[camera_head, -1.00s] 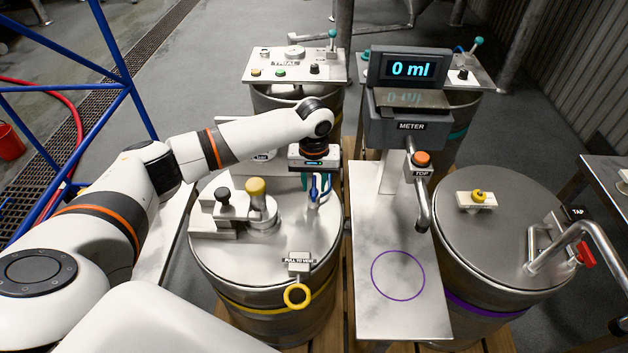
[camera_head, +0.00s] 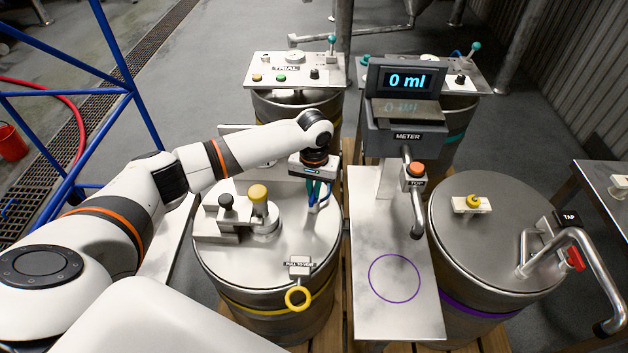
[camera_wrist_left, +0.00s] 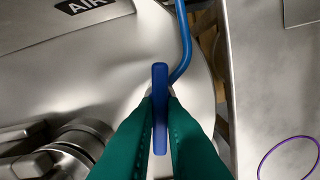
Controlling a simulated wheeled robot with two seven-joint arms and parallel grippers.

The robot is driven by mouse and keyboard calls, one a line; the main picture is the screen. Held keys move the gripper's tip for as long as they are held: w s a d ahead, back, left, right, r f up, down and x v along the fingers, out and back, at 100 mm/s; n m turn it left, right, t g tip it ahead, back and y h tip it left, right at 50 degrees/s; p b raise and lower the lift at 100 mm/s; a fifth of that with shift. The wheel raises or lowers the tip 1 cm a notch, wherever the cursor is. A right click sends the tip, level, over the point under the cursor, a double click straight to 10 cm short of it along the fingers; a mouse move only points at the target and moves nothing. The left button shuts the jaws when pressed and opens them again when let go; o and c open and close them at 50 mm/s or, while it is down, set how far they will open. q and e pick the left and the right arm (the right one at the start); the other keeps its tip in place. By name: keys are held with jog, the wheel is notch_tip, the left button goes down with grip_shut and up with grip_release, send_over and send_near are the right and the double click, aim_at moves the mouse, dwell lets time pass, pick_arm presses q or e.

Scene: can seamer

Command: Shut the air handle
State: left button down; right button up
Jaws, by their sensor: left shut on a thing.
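The blue air handle (camera_wrist_left: 160,106) shows in the left wrist view as a narrow upright bar. The green fingers of my left gripper (camera_wrist_left: 160,130) are shut on it from both sides. In the head view my left gripper (camera_head: 318,201) is at the right rear of the near left drum's lid, and its fingers and wrist mostly hide the handle. The AIR label (camera_wrist_left: 85,4) is at the top left of the wrist view. A blue hose (camera_wrist_left: 184,40) curves down behind the handle. My right gripper is not in view.
The left drum's lid (camera_head: 290,230) carries a yellow knob (camera_head: 258,194), a black knob (camera_head: 226,202) and a yellow pull ring (camera_head: 298,298). Just right stand the METER unit (camera_head: 405,130) and a steel plate with a purple circle (camera_head: 395,303). A second drum (camera_head: 490,235) is farther right.

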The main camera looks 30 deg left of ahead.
pick_arm(q)
jog(key=m+p, duration=0.3)
jog(key=shift+r+m, duration=0.25)
jog(key=shift+m, duration=0.15)
jog(key=m+p, duration=0.2)
jog(key=m, duration=0.1)
jog(key=shift+f+m+p, duration=0.1)
jog(key=shift+m+p, duration=0.2)
jog(key=m+p, duration=0.1)
jog(key=m, duration=0.2)
jog(key=shift+m, duration=0.3)
jog(key=shift+f+m+p, duration=0.1)
jog(key=shift+m+p, duration=0.4)
jog(key=shift+m, duration=1.7)
jog(key=c, duration=1.5)
grip_release()
